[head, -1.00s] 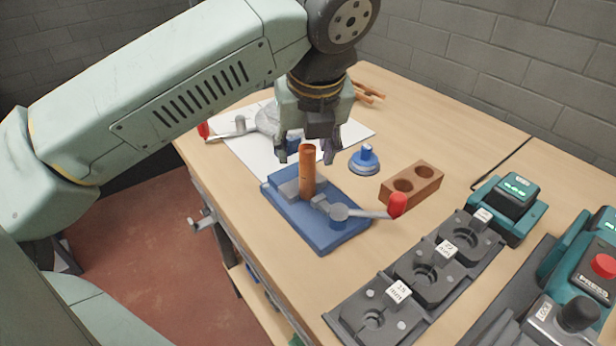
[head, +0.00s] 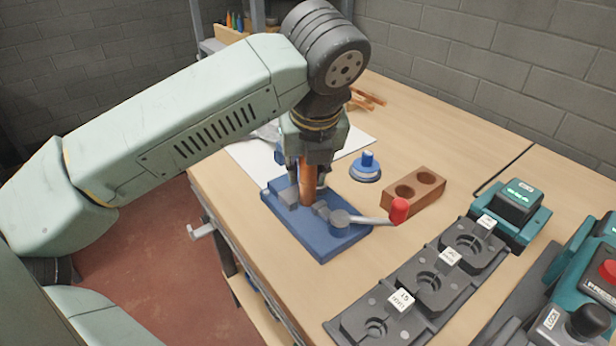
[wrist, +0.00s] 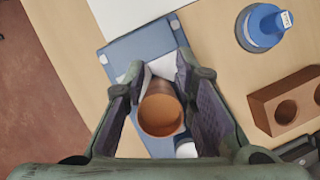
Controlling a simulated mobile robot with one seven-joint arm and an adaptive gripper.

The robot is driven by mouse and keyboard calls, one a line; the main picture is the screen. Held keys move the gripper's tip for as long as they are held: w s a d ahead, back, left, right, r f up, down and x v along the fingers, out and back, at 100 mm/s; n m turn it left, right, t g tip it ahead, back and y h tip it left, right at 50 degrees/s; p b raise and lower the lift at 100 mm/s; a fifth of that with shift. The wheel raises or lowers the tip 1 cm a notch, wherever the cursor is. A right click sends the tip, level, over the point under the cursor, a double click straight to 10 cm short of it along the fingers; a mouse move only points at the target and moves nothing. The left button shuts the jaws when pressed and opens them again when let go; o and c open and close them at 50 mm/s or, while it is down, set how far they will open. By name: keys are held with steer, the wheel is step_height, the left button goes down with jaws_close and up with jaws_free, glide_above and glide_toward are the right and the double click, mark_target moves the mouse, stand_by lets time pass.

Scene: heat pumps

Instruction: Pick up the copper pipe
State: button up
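The copper pipe (head: 308,184) stands upright in a blue clamp fixture (head: 325,247) on the workbench. In the wrist view, I look down on the pipe's open end (wrist: 160,113), which lies between my fingers. My gripper (head: 308,178) points down over the pipe, with a finger on either side of it. In the wrist view, my gripper (wrist: 165,80) is open, with a gap showing between the pipe and each finger. The pipe's lower end is hidden in the clamp.
The clamp's red-tipped lever (head: 399,210) sticks out right. A blue round-based part (head: 366,167) and a brown two-hole block (head: 414,192) stand close by on the right. A grey die row (head: 428,284) and green devices (head: 510,212) fill the right side. More copper pipes (head: 368,98) lie behind.

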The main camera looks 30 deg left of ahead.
jaws_close()
steer(key=shift+r, duration=0.15)
